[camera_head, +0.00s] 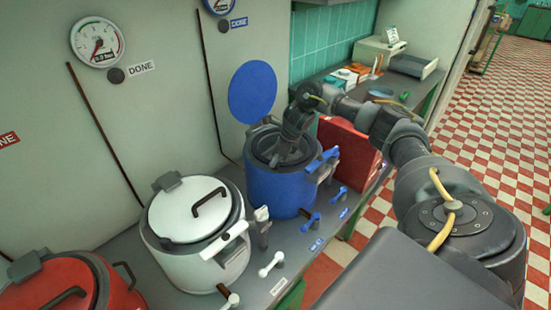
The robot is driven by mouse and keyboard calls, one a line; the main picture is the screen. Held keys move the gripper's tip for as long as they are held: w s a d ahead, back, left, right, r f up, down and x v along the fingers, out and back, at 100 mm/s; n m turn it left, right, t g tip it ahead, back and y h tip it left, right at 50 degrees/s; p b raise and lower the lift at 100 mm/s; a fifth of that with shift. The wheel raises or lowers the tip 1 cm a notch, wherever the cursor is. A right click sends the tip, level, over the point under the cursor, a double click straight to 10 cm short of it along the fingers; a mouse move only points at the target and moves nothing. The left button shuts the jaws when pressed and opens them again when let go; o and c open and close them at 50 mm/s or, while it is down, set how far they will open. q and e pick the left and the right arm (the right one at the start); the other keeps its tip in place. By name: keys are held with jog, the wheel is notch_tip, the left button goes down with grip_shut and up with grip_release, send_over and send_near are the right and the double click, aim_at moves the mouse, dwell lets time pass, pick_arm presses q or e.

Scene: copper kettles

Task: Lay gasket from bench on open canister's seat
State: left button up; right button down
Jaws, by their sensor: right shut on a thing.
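The open canister (281,186) is blue and stands upright on the bench, its round blue lid (252,92) raised behind it. My right gripper (283,158) reaches down from above into the canister's mouth. It is shut on a thin dark thing, which I take to be the gasket. The fingers and the shadow in the mouth hide most of it, so I cannot tell whether it touches the seat. My left gripper is not in view.
A white closed canister (195,240) and a red one (75,285) stand on the bench (135,270) to the left. A red box (348,152) is close to the blue canister's right. Handled levers line the front edge. A gauge (97,42) hangs on the wall.

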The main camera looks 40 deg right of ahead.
jog(key=shift+f, duration=0.15)
jog(key=c, duration=1.3)
grip_release()
jog(key=b+v, duration=0.1)
jog(key=v, duration=0.4)
jog(key=shift+d, duration=0.1)
jog(key=shift+p+v, duration=0.45)
jog(key=shift+v, duration=2.5)
